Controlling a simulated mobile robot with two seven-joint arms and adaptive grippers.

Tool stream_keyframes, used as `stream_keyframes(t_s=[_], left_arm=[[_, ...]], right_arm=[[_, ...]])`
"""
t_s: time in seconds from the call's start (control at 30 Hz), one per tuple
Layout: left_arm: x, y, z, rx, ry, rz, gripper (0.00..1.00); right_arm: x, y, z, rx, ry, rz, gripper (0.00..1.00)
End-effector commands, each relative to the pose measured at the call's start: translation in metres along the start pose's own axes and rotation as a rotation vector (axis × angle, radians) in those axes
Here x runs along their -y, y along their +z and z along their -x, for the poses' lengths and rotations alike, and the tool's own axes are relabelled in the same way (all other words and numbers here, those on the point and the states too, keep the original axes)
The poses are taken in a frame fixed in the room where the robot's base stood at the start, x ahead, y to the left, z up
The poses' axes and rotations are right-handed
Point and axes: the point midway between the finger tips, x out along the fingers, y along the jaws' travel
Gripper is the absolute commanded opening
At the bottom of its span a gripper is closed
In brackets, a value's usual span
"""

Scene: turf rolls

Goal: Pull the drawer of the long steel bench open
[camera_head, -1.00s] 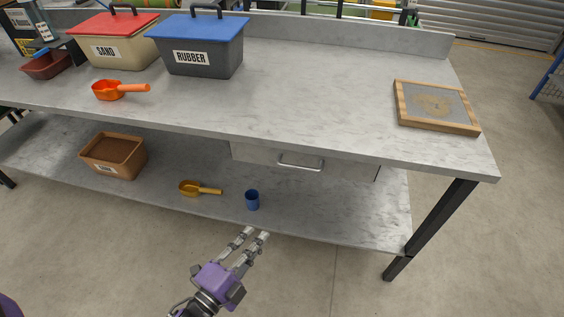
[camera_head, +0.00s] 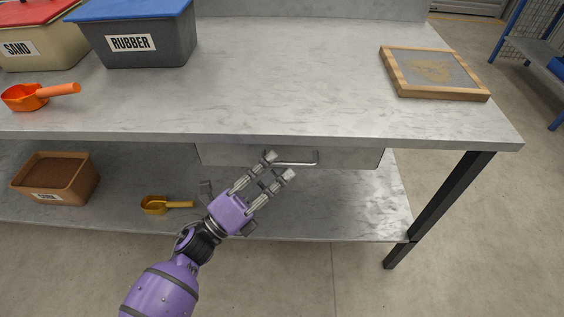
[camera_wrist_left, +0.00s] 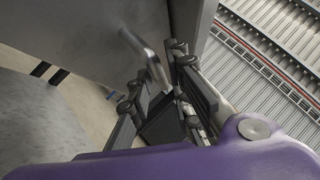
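The long steel bench (camera_head: 330,110) has a shallow drawer (camera_head: 350,158) under its top, and the drawer looks shut. A bar handle (camera_head: 300,163) is on the drawer front. My left gripper (camera_head: 281,165) is open, with its fingertips at the left part of the handle. In the left wrist view the handle (camera_wrist_left: 146,55) reaches in between or just before the open fingers (camera_wrist_left: 160,85). I cannot tell whether they touch it. My right gripper is in neither view now.
A dark RUBBER bin (camera_head: 150,50), an orange scoop (camera_head: 30,98) and a wood-framed sieve (camera_head: 435,92) stand on the bench top. A black leg (camera_head: 450,195) stands at the right.

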Motion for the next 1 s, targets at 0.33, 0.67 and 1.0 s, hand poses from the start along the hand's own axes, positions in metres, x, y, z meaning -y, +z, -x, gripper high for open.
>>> stream_keyframes(t_s=[0.33,0.67,1.0], left_arm=[[0.0,0.0,-0.024,0.0,0.001,0.002,0.18],[-0.001,0.0,-0.024,0.0,0.002,0.002,0.0],[-0.001,0.0,-0.023,0.0,0.002,0.001,0.0]], right_arm=[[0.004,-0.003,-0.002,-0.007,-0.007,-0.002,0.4],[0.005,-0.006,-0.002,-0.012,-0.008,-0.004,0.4],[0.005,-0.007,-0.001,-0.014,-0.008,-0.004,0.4]])
